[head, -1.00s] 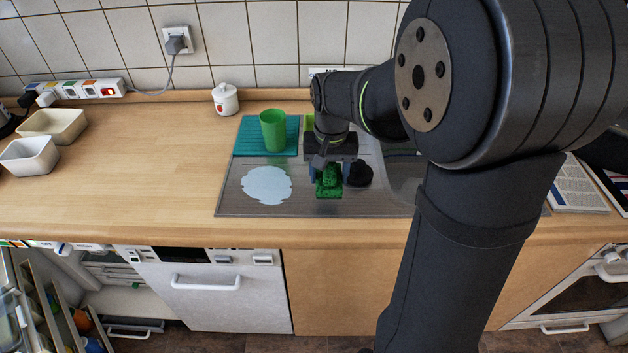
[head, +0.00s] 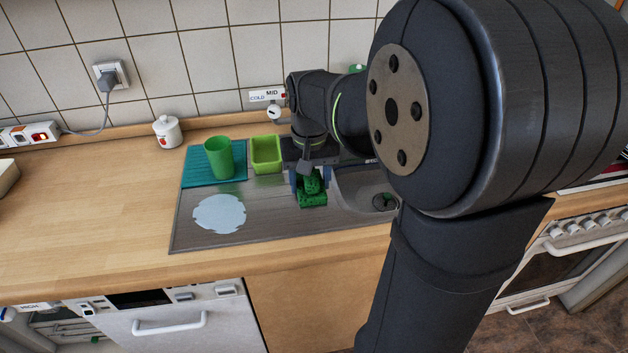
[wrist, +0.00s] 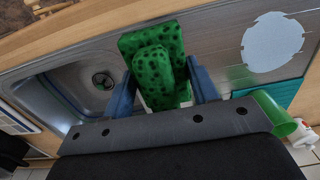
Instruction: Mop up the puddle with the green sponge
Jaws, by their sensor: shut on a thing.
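The green sponge (head: 312,193) is held between the fingers of my gripper (head: 310,181), to the right of the puddle near the sink basin. In the wrist view the speckled green sponge (wrist: 152,70) sits between the two blue fingers of my gripper (wrist: 160,88). I cannot tell whether its underside touches the steel. The puddle (head: 219,213) is a pale blue flat patch on the left part of the steel drainboard. It also shows in the wrist view (wrist: 272,42), apart from the sponge.
A green cup (head: 218,158) stands on a teal mat (head: 196,173) behind the puddle. A lime green container (head: 266,154) stands between the cup and my gripper. The sink basin (head: 358,182) lies to the right. A white lidded jar (head: 167,132) stands back left. The left worktop is clear.

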